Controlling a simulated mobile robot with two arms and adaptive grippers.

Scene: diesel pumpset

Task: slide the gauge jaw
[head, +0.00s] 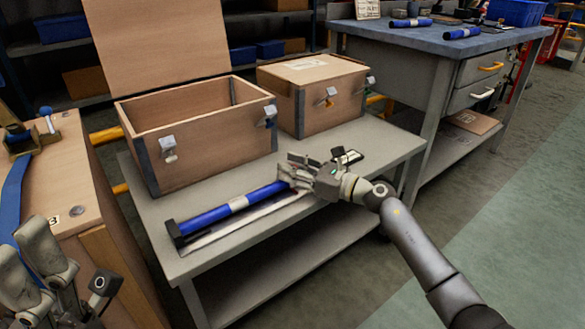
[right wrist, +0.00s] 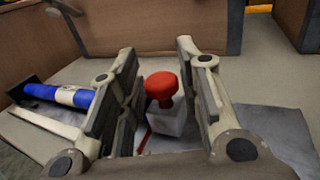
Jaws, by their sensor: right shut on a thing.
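The gauge lies along the near side of the grey bench, with a blue beam (head: 215,215), a white band and a dark fixed end (head: 176,235) at left. The gauge jaw, a pale block with a red knob (right wrist: 162,87), shows between the fingers in the right wrist view. My right gripper (head: 290,170) is shut on the jaw, toward the right end of the gauge; its fingers hide part of it. The blue beam also shows in the right wrist view (right wrist: 45,92). My left gripper (head: 65,275) is at lower left, away from the gauge; its opening is unclear.
An open wooden box (head: 195,150) and a closed wooden box (head: 325,105) stand behind the gauge on the bench (head: 375,150). A wooden cabinet (head: 80,185) stands at left. A blue-topped workbench (head: 390,38) is behind at right. Floor at right is clear.

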